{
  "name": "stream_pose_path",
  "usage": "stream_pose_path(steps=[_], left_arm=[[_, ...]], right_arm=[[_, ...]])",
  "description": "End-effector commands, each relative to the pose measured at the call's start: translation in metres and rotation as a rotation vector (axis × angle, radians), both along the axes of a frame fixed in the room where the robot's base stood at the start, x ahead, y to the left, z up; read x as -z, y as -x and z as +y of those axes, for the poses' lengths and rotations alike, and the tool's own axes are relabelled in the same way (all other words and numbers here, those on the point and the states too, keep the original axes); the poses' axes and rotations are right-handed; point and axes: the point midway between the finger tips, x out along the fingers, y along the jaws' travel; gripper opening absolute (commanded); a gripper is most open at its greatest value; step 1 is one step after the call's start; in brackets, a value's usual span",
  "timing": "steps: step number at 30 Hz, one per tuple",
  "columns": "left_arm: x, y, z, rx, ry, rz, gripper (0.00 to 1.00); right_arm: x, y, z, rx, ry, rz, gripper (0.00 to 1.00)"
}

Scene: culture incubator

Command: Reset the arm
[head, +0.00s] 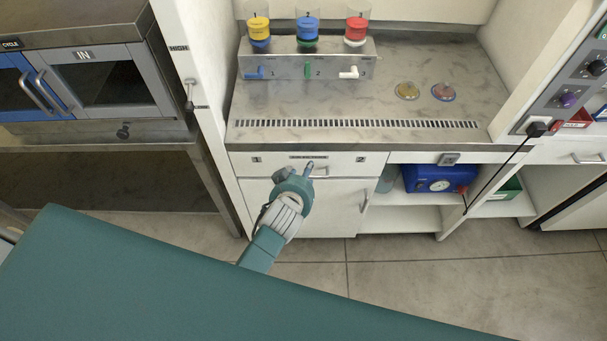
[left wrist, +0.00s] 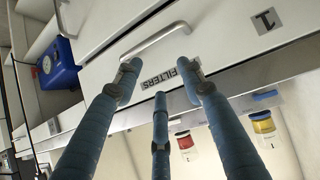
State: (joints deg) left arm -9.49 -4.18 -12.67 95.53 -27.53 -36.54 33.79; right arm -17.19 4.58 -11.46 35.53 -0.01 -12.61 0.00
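My left gripper (head: 308,169) is in front of the drawer (head: 270,162) under the work surface. In the left wrist view its three blue fingers (left wrist: 160,84) are spread apart with nothing between them. The drawer's metal handle (left wrist: 155,41) lies just beyond the fingertips; it also shows in the head view (head: 319,173). I cannot tell whether a finger touches it. The drawer looks closed and bears a "FILTERS" label (left wrist: 160,82). My right gripper is in neither view.
A dispenser rack (head: 308,66) with yellow, blue and red containers stands on the worktop. Two small dishes (head: 407,91) (head: 443,92) lie to its right. A blue device (head: 437,179) sits on a shelf below. A black cable hangs at right. Floor in front is clear.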

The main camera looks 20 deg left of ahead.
Motion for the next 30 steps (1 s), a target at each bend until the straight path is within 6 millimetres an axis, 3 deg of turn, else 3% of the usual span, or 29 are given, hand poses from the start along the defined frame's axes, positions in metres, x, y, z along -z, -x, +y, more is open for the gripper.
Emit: stream_pose_path(steps=[13,17,20,23,27,30], left_arm=[[0.000,0.000,0.000,0.000,0.000,0.000,0.40],[0.018,0.007,-0.001,0.014,-0.009,0.028,0.40],[0.060,0.027,-0.002,0.053,-0.027,0.094,0.40],[0.121,0.063,-0.003,0.110,-0.050,0.193,0.40],[0.205,0.130,0.004,0.190,-0.079,0.340,0.40],[0.258,0.187,0.015,0.238,-0.094,0.443,0.40]], right_arm=[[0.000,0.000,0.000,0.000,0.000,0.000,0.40],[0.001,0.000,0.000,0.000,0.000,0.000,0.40],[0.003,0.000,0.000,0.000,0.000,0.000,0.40],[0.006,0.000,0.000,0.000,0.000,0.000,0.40],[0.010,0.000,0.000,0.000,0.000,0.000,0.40],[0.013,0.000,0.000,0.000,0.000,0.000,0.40]])
